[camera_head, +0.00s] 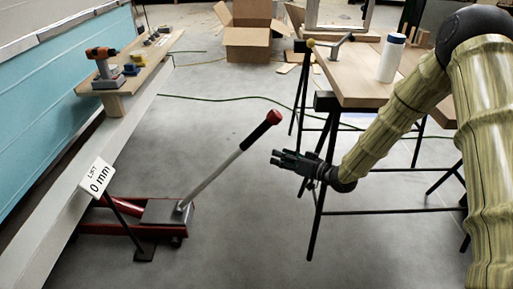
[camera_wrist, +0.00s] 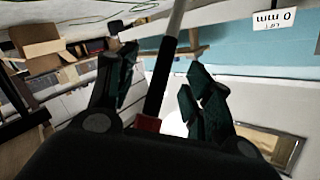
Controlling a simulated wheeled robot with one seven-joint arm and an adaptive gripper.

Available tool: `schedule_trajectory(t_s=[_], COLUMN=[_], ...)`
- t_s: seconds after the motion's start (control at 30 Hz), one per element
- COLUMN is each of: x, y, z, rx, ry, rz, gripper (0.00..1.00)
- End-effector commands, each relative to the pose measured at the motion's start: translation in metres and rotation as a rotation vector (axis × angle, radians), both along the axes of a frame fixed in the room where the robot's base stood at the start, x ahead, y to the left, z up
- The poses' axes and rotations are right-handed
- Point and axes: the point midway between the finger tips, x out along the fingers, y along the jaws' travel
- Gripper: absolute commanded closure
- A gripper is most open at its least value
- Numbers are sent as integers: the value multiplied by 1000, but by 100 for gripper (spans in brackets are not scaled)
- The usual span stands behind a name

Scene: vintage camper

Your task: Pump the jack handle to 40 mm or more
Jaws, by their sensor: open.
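The red floor jack (camera_head: 170,212) stands on the floor at lower left in the head view, partly under the pale sill. Its handle (camera_head: 215,176) slopes up to the right, with a black grip and a red end. A sign (camera_head: 97,177) reads "LIFT 0 mm"; it shows upside down in the wrist view (camera_wrist: 274,20). My gripper (camera_head: 275,157) is open and empty, right of the handle and below its red end, apart from it in the head view. In the wrist view, the handle's black grip (camera_wrist: 160,80) appears between my open fingers (camera_wrist: 160,85).
A wooden workbench (camera_head: 350,88) on black trestle legs stands close to my arm, with a white bottle (camera_head: 391,58) on it. A drill (camera_head: 103,65) and small parts lie on a plank at left. A cardboard box (camera_head: 252,40) is behind. The floor around the handle is clear.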

Motion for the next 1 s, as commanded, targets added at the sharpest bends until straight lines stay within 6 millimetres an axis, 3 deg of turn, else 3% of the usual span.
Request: schedule_trajectory(t_s=[0.2,0.53,1.0], x=[25,36,73], y=[1,9,70], z=[20,34,32], rx=[61,81,80], ry=[-115,-155,-154], rz=[89,130,128], gripper=[49,49,49])
